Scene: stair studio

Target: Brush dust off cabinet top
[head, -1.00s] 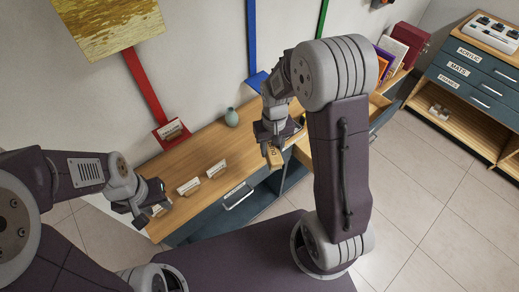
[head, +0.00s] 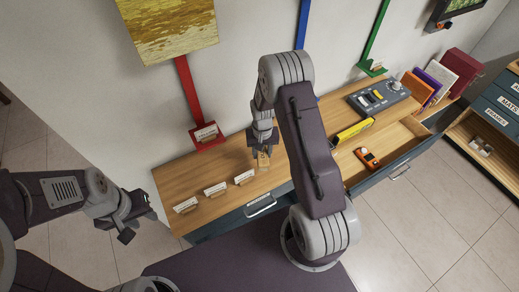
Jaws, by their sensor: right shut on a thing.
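The wooden cabinet top (head: 205,171) runs along the wall through the middle of the view, above dark blue drawers. My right gripper (head: 262,150) is over its near part, shut on a small tan block-like thing (head: 263,160), likely the brush. The thing points down close to the top; I cannot tell whether it touches, and its bristles do not show clearly. No dust can be made out at this size. My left gripper (head: 136,227) is empty and appears open, off the left end of the cabinet, over the floor.
Several small white cards (head: 215,189) stand along the front of the top. A grey control box (head: 383,97), a yellow box (head: 353,130) and books (head: 440,78) are at the right. An open drawer (head: 385,150) holds an orange tool (head: 367,157). A red strap stand (head: 207,138) is behind.

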